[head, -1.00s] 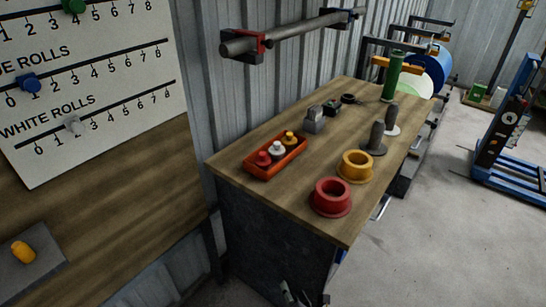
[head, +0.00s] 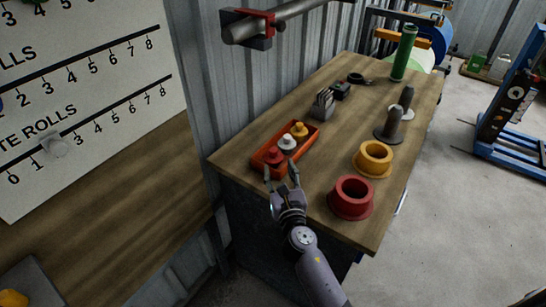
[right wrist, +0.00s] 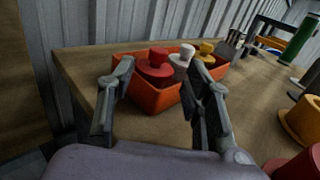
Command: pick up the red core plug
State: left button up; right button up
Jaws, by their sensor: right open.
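The small red core plug (head: 273,155) stands in the near end of an orange tray (head: 262,172) on the wooden bench. It also shows in the right wrist view (right wrist: 156,66), between and beyond the fingers. A white plug (head: 288,142) and a yellow plug (head: 300,130) stand behind it in the same tray. My right gripper (head: 281,170) is open and empty at the near edge of the tray, with its fingers pointing towards the red plug and apart from it. It shows in the right wrist view (right wrist: 162,85). My left gripper is out of view.
A large red ring (head: 351,198) and a yellow ring (head: 374,159) lie right of the tray. Grey posts (head: 389,124) and a green cylinder (head: 404,52) stand farther back. A bar on brackets (head: 250,29) juts from the wall. Bare wood (head: 335,140) lies between tray and rings.

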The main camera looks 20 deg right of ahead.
aim_at(274, 153)
jog(key=shift+w+d, duration=0.1)
jog(key=shift+w, duration=1.05)
jog(key=w, duration=0.3)
jog(key=w+b, duration=0.1)
jog(key=w, duration=0.1)
jog(key=shift+d+f, duration=0.25)
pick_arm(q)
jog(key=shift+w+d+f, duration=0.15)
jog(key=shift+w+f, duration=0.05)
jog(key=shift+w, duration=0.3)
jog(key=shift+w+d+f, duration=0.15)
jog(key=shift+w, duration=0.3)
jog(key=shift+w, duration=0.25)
pick_arm(e)
grip_shut()
